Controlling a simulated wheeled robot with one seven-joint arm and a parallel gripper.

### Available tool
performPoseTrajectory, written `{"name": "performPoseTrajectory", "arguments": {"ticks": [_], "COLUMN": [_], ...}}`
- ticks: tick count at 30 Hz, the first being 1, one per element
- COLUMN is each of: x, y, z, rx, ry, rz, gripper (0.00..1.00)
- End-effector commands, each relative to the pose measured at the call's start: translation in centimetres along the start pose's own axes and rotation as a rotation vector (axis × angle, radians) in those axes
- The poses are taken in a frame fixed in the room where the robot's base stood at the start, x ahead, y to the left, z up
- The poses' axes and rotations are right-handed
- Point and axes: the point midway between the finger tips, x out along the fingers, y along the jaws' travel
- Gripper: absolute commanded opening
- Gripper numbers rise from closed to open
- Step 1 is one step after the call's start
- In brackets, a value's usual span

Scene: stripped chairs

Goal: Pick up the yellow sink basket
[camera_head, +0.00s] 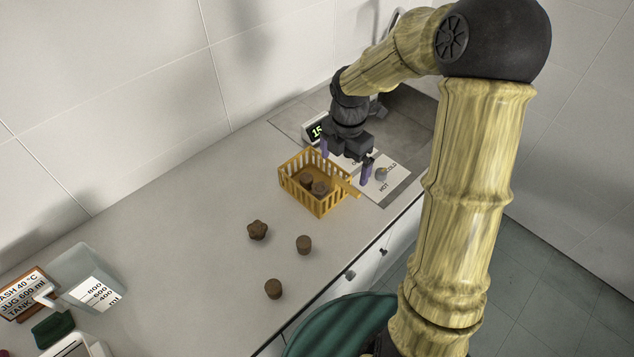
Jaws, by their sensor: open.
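The yellow sink basket (317,202) stands upright on the grey counter, with slatted sides and a yellow bar sticking out to its right. A few brown round pieces (320,187) lie inside it. My gripper (345,165) points down just above and behind the basket's right side, with its two purple-tipped fingers apart. Nothing shows between the fingers. Whether a finger touches the basket or its bar, I cannot tell.
Three brown pieces (303,244) lie loose on the counter (190,260) in front of the basket. A clear measuring jug (88,275) and a text sign (25,293) stand at the left.

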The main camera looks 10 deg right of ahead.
Motion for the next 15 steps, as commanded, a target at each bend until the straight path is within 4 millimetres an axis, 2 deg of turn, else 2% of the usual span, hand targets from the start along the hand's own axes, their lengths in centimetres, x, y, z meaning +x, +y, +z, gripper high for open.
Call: {"name": "performPoseTrajectory", "arguments": {"ticks": [9,15], "x": [5.6,7.2], "y": [-0.1,0.0], "z": [-0.1,0.0], "rx": [-0.002,-0.001], "ry": [0.003,0.0], "rz": [-0.004,0.0], "gripper": [1.0,1.0]}}
